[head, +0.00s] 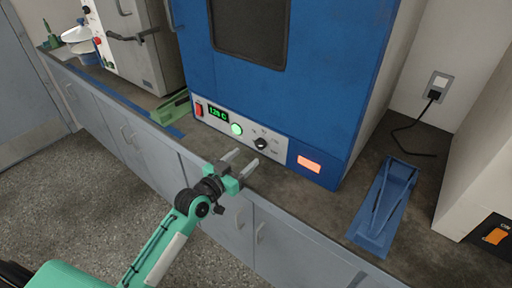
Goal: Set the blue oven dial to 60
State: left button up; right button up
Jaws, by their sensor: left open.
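The blue oven (284,92) stands on the dark counter. Its pale control panel (224,130) runs along the lower front. The black dial (261,144) sits at the right part of this panel, with small marks around it too small to read. A green digital display (218,114) reads about 129 C, though it is hard to read. A round green light (236,129) glows between display and dial. My left gripper (240,162) is open and empty, in front of and below the panel, apart from the dial. My right gripper is not in view.
A red switch (198,110) and an orange lit panel (309,164) are on the oven front. A blue stand (386,205) lies on the counter at right, near a wall socket (437,87) with a black cord. A green tool (172,108) lies left of the oven. Grey cabinets (150,150) are below.

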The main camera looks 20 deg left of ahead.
aim_at(259, 146)
pick_arm(q)
jog(key=x, duration=0.6)
jog(key=shift+w, duration=0.25)
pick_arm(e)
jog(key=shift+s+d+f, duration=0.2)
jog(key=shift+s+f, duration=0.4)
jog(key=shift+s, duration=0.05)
pick_arm(q)
jog(key=c, duration=0.8)
jog(key=shift+c, duration=0.8)
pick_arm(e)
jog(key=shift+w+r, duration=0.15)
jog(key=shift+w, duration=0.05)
pick_arm(q)
jog(key=shift+p, duration=0.3)
